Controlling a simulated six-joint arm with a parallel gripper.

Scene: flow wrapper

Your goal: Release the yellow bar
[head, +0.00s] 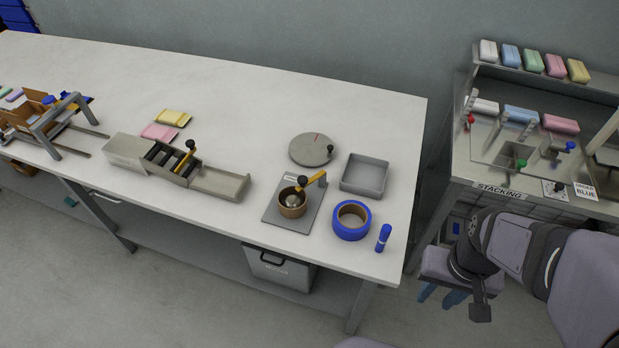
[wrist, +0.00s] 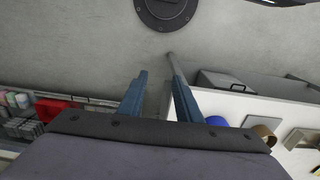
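My gripper (head: 441,296) hangs at the lower right in the head view, below the front edge of the stacking bench and right of the long table. In the wrist view its blue fingers (wrist: 160,76) stand apart with nothing visible between them, so it looks open and empty. A yellow bar (head: 578,70) lies at the right end of a row on the upper shelf, well away from my gripper. Another flat yellow piece (head: 173,117) lies on the long table behind a pink one (head: 159,133). I cannot tell which one the task means.
The long table (head: 270,105) holds a metal trough (head: 128,152), a round plate (head: 312,149), a grey tray (head: 364,175), a blue tape roll (head: 351,220) and a blue marker (head: 383,238). The stacking bench (head: 470,178) bears posts, knobs and more bars. Floor lies below my gripper.

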